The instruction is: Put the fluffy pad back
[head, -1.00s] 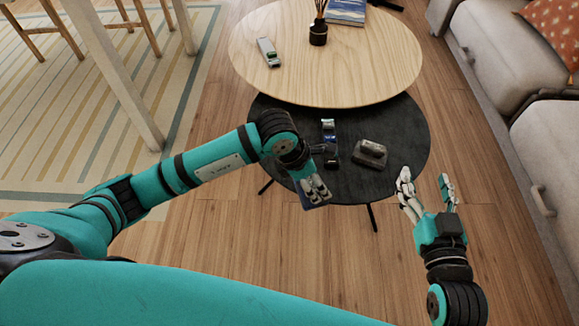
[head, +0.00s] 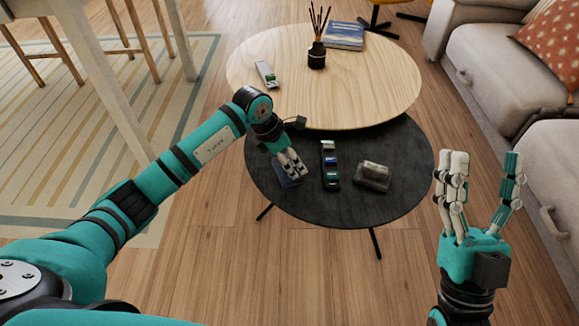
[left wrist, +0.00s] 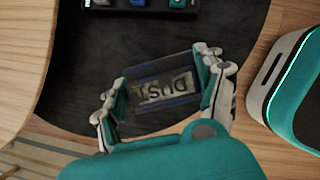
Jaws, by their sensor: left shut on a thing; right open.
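My left gripper (head: 291,166) is shut on a dark blue, flat block (head: 287,181) over the left part of the low black table. In the left wrist view the block (left wrist: 158,92) lies between the fingers and carries a grey label reading "DUST". I cannot tell whether it touches the table, and no fluffy side shows. A dark narrow rack (head: 331,177) with several coloured pieces stands just right of this gripper; its edge (left wrist: 140,10) shows in the left wrist view. My right gripper (head: 482,195) is open and empty, right of the table, fingers up.
A grey-brown box (head: 372,176) sits right of the rack on the black table (head: 300,207). The higher wooden table (head: 350,90) overhangs the back and holds a white-and-green device (head: 266,74), a reed diffuser (head: 317,55) and a book (head: 344,35). A sofa (head: 500,80) stands at right.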

